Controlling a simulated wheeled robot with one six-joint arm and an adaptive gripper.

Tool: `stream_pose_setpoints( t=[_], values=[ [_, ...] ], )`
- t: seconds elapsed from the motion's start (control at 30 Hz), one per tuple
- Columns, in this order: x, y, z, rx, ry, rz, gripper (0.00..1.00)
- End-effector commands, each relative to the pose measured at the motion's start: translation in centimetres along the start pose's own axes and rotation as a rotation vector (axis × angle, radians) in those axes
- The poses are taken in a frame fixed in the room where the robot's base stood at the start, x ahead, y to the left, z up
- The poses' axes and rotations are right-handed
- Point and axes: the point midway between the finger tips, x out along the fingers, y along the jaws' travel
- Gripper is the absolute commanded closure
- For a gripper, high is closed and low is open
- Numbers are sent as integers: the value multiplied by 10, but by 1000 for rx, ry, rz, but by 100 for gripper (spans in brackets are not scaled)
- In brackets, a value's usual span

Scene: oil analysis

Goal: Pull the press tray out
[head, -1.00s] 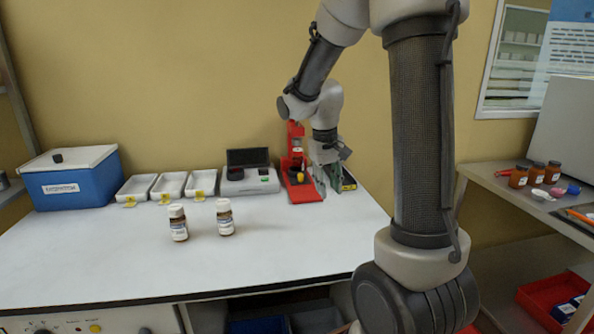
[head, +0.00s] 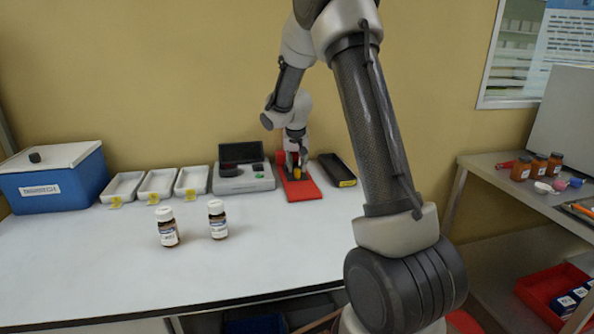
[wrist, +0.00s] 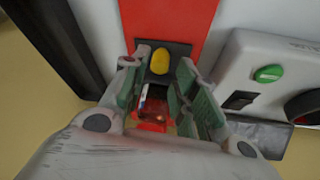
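The red press (head: 305,189) stands at the back of the bench, partly hidden behind my arm. A dark tray (wrist: 178,50) with a yellow knob (wrist: 159,61) shows on its red base in the wrist view. The yellow knob also shows in the head view (head: 297,173). My gripper (wrist: 158,68) is open over the press, with one finger on each side of the knob. I see no clear contact with it. A small reddish, glassy-looking part (wrist: 153,108) of the press shows between the fingers.
A grey instrument (head: 243,181) with a green button is just left of the press. A black box (head: 338,170) is just right. White trays (head: 158,184), two bottles (head: 218,220) and a blue cooler (head: 60,186) stand further left. The front bench is clear.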

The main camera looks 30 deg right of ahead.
Motion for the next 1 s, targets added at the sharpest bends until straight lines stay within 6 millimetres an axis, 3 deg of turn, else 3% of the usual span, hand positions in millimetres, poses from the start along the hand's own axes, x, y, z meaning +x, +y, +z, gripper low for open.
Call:
stream_pose_setpoints(
  t=[0.2,0.57,0.73,1.0],
  values=[
    [30,0,0,-2,-1,1,71],
    [36,0,0,-1,0,-1,71],
    [36,0,0,-1,0,0,100],
    [36,0,0,-2,-1,0,100]
  ],
)
